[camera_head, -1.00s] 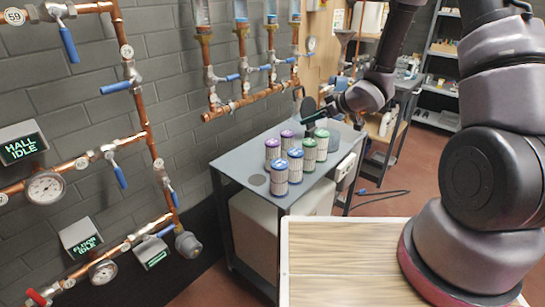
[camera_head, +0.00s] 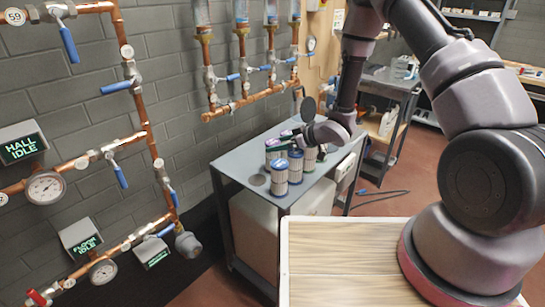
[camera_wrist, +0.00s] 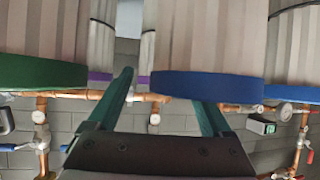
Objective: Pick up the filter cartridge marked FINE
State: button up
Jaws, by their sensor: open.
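Pale ribbed filter cartridges with coloured caps stand upright on a grey cart (camera_head: 235,160). In the head view two blue-capped cartridges (camera_head: 280,178) (camera_head: 295,166) stand nearest, with others behind partly hidden by my arm. My gripper (camera_head: 284,139) is open just above the group at cap height. In the wrist view, which looks upside down, my gripper (camera_wrist: 163,100) shows two teal fingers. A blue-capped cartridge (camera_wrist: 205,45) overlaps the right fingertip. A green-capped one (camera_wrist: 42,45) is to the left, another blue-capped one (camera_wrist: 295,50) to the right. I cannot read FINE on any cap.
A grey brick wall with copper pipes (camera_head: 255,103), valves and gauges runs behind the cart. A wooden-topped table (camera_head: 345,260) is in front. A black cable (camera_head: 385,195) lies on the red floor.

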jog(key=shift+x, duration=1.4)
jog(key=c, duration=1.3)
jog(key=shift+r, duration=0.1)
